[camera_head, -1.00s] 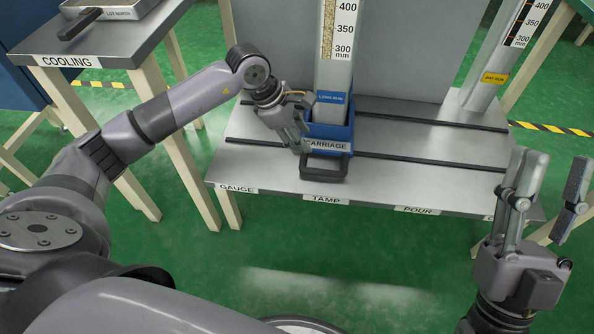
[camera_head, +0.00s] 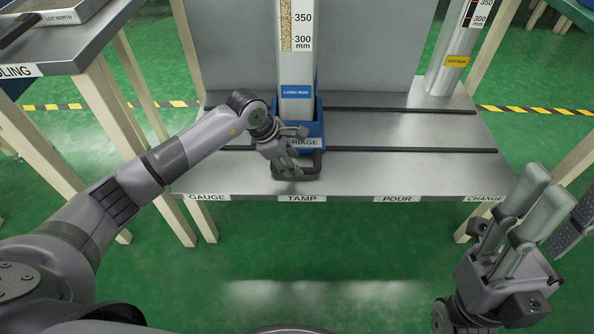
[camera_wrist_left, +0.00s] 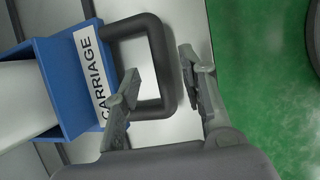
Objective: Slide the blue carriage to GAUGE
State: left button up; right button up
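The blue carriage (camera_head: 318,130) stands on the bench rails behind the TAMP label (camera_head: 302,198), holding an upright pale column (camera_head: 297,75) marked LONG RUN. Its black loop handle (camera_head: 312,170) points to the bench front. My left gripper (camera_head: 289,170) is at the left part of the handle. In the left wrist view its open fingers (camera_wrist_left: 158,72) lie on either side of the handle's front bar (camera_wrist_left: 163,60), one over the loop opening, one outside. I cannot tell whether they touch it. The GAUGE label (camera_head: 207,197) is left of TAMP. My right gripper (camera_head: 562,205) is open and empty.
Two dark rails (camera_head: 400,150) run along the bench. The bench between carriage and GAUGE is clear apart from my left arm. POUR (camera_head: 397,198) and CHANGE (camera_head: 485,198) labels are to the right. A second column (camera_head: 452,60) with a yellow label stands back right.

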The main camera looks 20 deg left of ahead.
pick_arm(q)
jog(key=shift+b+x, duration=0.5)
jog(key=shift+x, duration=1.35)
jog(key=shift+c, duration=0.4)
grip_shut()
